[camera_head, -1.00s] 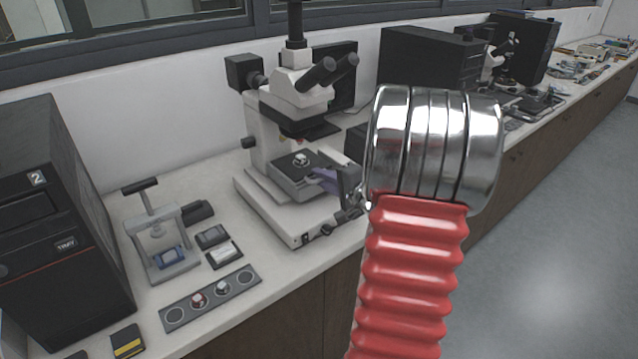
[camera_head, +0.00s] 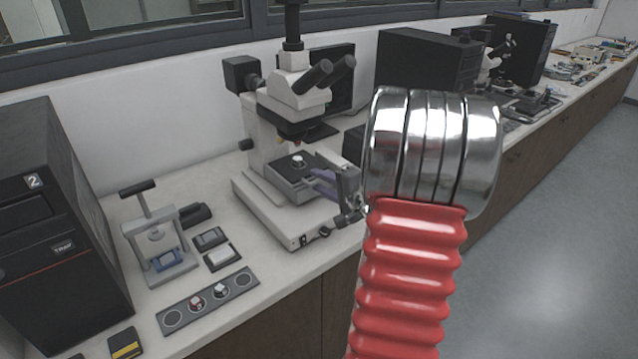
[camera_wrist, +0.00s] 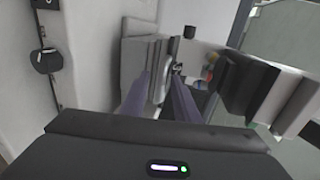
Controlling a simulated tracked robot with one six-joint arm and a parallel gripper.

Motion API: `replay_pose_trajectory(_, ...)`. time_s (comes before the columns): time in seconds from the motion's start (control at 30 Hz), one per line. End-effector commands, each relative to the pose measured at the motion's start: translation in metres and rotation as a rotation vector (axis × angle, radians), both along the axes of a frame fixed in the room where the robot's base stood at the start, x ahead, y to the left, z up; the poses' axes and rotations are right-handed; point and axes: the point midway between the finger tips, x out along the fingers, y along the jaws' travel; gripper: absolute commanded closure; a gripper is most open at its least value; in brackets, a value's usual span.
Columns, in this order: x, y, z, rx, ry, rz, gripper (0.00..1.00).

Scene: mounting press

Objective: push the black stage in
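The black stage (camera_head: 287,181) is a dark flat block under the microscope's objectives, with a small light-topped round piece (camera_head: 297,161) on it. My gripper (camera_head: 316,181) has purple fingers and is at the stage's right side, with its tips close to the edge. I cannot tell whether they touch it. The gripper (camera_wrist: 160,80) also shows in the wrist view, its two fingers apart with a narrow gap and nothing clearly held between them. My arm hides the area to the right of the gripper.
The white microscope (camera_head: 297,88) stands on the bench. To its left are a small hand press (camera_head: 158,243), a grey plate with round wells (camera_head: 208,301) and a black cabinet (camera_head: 50,215). More instruments stand along the bench at the right.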

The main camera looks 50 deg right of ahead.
Motion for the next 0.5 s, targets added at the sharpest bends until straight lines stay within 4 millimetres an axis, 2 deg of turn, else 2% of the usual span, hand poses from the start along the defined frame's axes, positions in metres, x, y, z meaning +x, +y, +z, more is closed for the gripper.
replay_pose_trajectory(0.5, -0.077, 0.009, 0.017, -0.001, 0.002, -0.004, 0.72)
